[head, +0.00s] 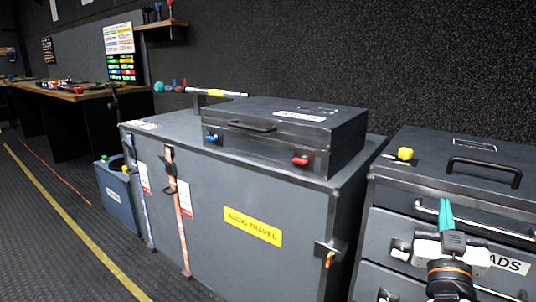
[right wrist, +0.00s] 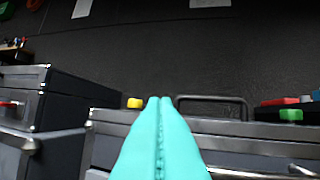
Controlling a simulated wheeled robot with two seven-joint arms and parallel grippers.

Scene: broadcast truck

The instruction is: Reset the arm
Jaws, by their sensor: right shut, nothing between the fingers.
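My right gripper (head: 445,211) has teal fingers and sits in front of the grey drawer cabinet (head: 420,160) at the right of the head view. Its fingers are pressed together with nothing between them. In the right wrist view the shut teal fingers (right wrist: 160,105) point at the cabinet's top edge, apart from the yellow knob and the black handle as far as I can tell. My left gripper is not in view.
A grey case (head: 345,130) lies on the large grey cabinet (head: 205,190) labelled as audio travel. A yellow knob (head: 405,153) and black handle (head: 484,168) are on the drawer cabinet's top. A blue bin (head: 115,190) stands at left. The floor (head: 50,240) there is clear.

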